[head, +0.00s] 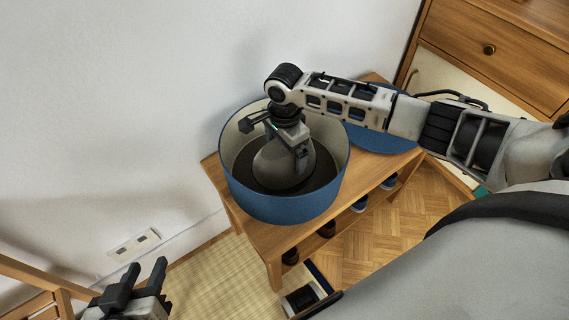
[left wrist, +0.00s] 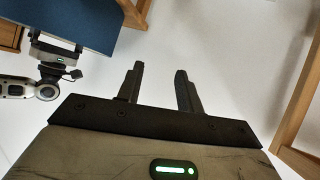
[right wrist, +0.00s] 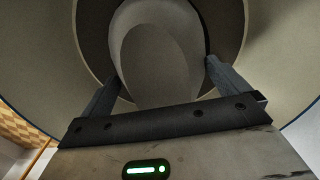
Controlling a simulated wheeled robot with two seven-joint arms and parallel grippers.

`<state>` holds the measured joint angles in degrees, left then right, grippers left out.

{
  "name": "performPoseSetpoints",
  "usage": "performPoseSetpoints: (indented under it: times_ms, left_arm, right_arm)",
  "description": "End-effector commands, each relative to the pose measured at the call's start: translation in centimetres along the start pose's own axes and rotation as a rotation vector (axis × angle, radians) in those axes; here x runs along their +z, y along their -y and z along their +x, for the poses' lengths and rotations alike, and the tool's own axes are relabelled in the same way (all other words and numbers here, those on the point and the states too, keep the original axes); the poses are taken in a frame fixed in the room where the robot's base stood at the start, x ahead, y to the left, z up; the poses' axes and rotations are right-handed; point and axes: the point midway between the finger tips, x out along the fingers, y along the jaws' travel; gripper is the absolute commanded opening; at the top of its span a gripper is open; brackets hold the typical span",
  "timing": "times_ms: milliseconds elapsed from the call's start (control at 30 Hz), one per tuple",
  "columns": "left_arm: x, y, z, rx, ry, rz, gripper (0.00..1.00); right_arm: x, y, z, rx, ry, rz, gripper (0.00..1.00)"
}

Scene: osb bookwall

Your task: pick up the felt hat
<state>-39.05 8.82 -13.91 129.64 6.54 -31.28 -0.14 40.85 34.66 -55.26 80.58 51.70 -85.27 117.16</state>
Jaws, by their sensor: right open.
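The felt hat (head: 272,168) has a grey crown and a dark, wide brim. It sits inside a round blue hat box (head: 285,207) with a cream inner wall. My right gripper (head: 281,142) reaches down into the box over the crown, its fingers apart. In the right wrist view the hat (right wrist: 155,55) lies between and beyond the open fingers; I cannot tell whether they touch it. The arm hides part of the crown. My left gripper (head: 142,277) is open and empty at the lower left, away from the box; its spread fingers show in the left wrist view (left wrist: 160,75).
The box stands on a wooden bench (head: 262,238) with shoes on its lower shelf. A round blue lid (head: 385,143) lies on the bench behind my right arm. A white wall (head: 130,90) is close behind. A wooden drawer unit (head: 500,45) stands at upper right.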

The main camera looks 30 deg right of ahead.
Motion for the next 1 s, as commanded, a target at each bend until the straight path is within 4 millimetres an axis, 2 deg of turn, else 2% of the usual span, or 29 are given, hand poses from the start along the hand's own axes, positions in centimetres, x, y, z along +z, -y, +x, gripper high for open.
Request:
performPoseSetpoints:
  times_ms: [167,200,300,367,600,733,867,1000]
  left_arm:
    - [-0.3,0.0,0.1,0.000,-0.006,0.002,0.36]
    - [-0.3,0.0,0.1,0.000,-0.007,0.002,0.36]
    - [-0.4,0.0,0.0,0.000,-0.010,0.002,0.36]
    - [-0.5,0.1,0.0,-0.001,-0.010,0.002,0.36]
    - [-0.4,0.1,-0.1,-0.003,-0.009,0.002,0.36]
    - [-0.9,0.1,-0.4,-0.007,-0.013,0.004,0.36]
    - [-2.2,0.2,-1.3,-0.017,-0.036,0.012,0.36]
    - [-4.0,0.3,-2.9,-0.033,-0.074,0.014,0.36]
  right_arm:
    - [0.0,0.0,0.0,-0.001,0.000,0.000,1.00]
    - [0.0,0.0,0.0,-0.001,0.000,0.000,0.97]
    - [0.0,0.0,0.0,-0.001,0.000,0.000,0.69]
    - [0.0,0.0,0.0,-0.001,0.000,0.000,0.54]
    - [0.0,0.1,-0.2,-0.002,0.001,0.000,0.54]
    - [0.0,0.1,-1.4,-0.003,0.002,0.001,0.54]
    - [0.0,0.1,-4.1,-0.005,0.001,-0.001,0.54]
    - [0.0,0.2,-8.0,-0.006,0.002,-0.001,0.54]
